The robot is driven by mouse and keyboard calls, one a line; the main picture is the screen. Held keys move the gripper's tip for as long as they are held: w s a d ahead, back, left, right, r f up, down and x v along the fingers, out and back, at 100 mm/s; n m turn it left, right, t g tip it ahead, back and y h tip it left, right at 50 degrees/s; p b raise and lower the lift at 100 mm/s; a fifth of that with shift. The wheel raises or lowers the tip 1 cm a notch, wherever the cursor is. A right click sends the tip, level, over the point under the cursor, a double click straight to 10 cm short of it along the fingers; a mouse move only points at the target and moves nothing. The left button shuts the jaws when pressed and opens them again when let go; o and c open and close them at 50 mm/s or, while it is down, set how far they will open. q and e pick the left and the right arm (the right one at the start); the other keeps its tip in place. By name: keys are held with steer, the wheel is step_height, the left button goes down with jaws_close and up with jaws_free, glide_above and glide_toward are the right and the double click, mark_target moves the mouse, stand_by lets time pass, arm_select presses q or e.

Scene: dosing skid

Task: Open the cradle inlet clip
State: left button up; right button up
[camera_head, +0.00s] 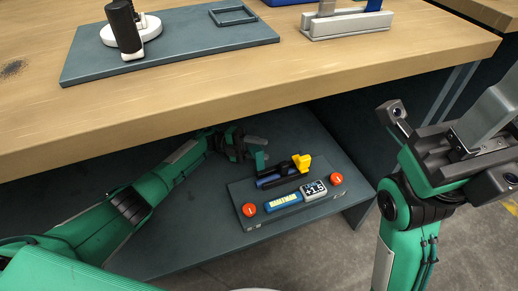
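A dark cradle (284,178) holding a blue part sits on a grey base plate (309,211) on the lower shelf. A yellow clip (301,163) stands up at its right end. A teal upright piece (260,161) stands at its left end. I cannot tell which of the two is the inlet clip. My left gripper (258,147) is under the table, just behind and left of the cradle, close to the teal piece. Its fingers are small and partly overlapped, so contact and opening are unclear. My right gripper (480,125) is raised at the right, away from the cradle; its finger gap is not clear.
Two red buttons (249,210) (336,179) and a blue labelled unit with a grey display (314,190) are on the base plate. The wooden tabletop (200,105) overhangs the shelf (180,235). A mat (190,45) with a black-and-white device lies on top.

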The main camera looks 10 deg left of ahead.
arm_select(q)
steer(key=b+v, duration=0.1)
steer(key=v, duration=1.1)
steer(key=shift+d+f, duration=0.1)
steer(key=shift+s, duration=0.1)
stand_by(0.3)
